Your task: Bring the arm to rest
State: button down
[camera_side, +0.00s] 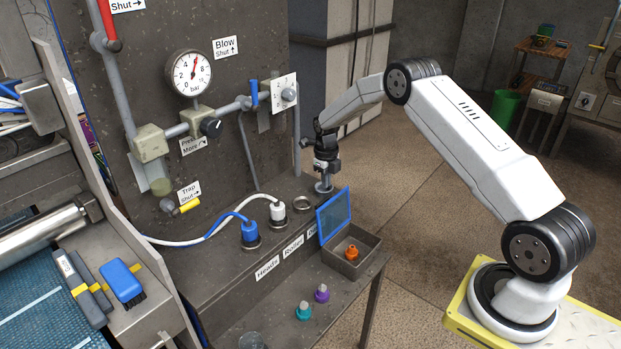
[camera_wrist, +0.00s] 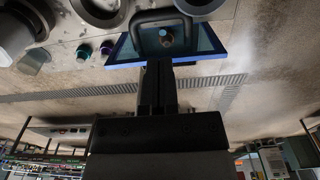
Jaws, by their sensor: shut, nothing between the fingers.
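My white arm reaches from its yellow-edged base over to the bench by the dark panel. My gripper (camera_side: 325,180) is small and dark in the side view, above the back of the bench behind the open blue lid (camera_side: 335,215). In the wrist view my gripper (camera_wrist: 158,66) shows its fingers together with nothing between them. The blue-framed lid (camera_wrist: 165,45) shows past the fingertips there. I cannot tell whether the fingertips touch the grey fitting just below them in the side view.
The bench holds a grey box (camera_side: 352,265) with an orange piece (camera_side: 351,252), blue (camera_side: 249,232) and white (camera_side: 277,211) plugs with cables, and teal (camera_side: 303,311) and purple (camera_side: 321,293) pieces. The panel with gauge (camera_side: 189,77) and pipes stands left of my gripper. Floor (camera_side: 430,200) to the right is open.

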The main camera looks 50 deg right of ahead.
jog(key=shift+r, duration=0.65)
jog(key=s+a+r+n+t, duration=0.1)
jog(key=s+a+r+n, duration=0.5)
jog(key=n, duration=0.4)
jog(key=s+a+r+n+t, duration=0.1)
jog(key=s+a+r+n, duration=0.25)
jog(key=a+n, duration=0.45)
jog(key=s+a+r+n, duration=0.1)
jog(key=s+a+n, duration=0.2)
jog(key=s+n, duration=0.4)
jog(key=s+a+r+n+t, duration=0.1)
jog(key=s+a+n, duration=0.2)
jog(key=s+n, duration=0.5)
jog(key=n, duration=0.3)
jog(key=shift+a+r, duration=0.25)
jog(key=shift+r, duration=0.15)
